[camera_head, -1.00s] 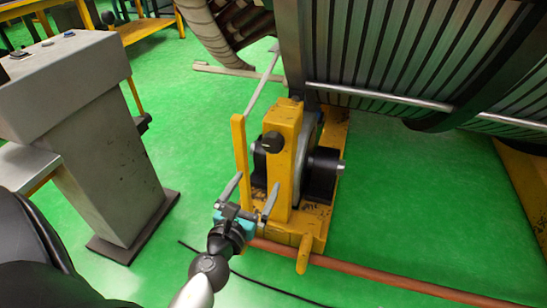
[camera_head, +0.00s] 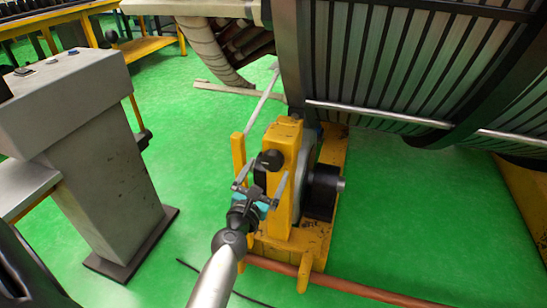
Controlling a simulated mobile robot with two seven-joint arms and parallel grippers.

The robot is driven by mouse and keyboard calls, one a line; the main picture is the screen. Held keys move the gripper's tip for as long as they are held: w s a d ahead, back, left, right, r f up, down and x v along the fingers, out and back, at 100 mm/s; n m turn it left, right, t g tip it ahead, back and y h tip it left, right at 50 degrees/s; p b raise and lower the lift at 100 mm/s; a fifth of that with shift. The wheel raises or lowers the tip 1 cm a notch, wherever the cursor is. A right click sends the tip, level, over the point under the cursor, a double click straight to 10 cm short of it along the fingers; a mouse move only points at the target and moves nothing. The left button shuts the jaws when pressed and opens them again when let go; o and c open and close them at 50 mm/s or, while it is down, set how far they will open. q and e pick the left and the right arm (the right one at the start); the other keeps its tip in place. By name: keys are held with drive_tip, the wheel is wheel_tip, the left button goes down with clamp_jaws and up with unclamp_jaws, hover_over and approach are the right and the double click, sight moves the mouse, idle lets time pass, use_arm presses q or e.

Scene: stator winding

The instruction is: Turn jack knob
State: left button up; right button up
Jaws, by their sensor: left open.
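The jack knob (camera_head: 272,159) is a round black knob on the front upper part of the yellow jack (camera_head: 288,137). My left gripper (camera_head: 260,176) is open, with its two fingers apart and pointing up toward the knob. The fingers are just below and beside the knob, one on each side in the picture. I cannot tell whether either finger touches the knob. My right gripper is not in view.
The large ribbed stator (camera_head: 400,60) stands behind the jack. A grey console (camera_head: 90,150) stands on the left. A reddish pipe (camera_head: 340,284) crosses the green floor in front. Open floor (camera_head: 430,210) lies to the right of the jack.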

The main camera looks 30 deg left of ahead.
sight(271, 163)
use_arm(q)
drive_tip(key=x, duration=0.4)
drive_tip(key=shift+w+b, duration=0.3)
drive_tip(key=shift+w+a, duration=0.25)
drive_tip(key=shift+w, duration=0.4)
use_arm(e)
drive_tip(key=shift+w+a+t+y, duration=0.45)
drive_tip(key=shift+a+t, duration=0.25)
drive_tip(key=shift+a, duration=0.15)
use_arm(q)
drive_tip(key=shift+c, duration=0.4)
drive_tip(key=c, duration=1.3)
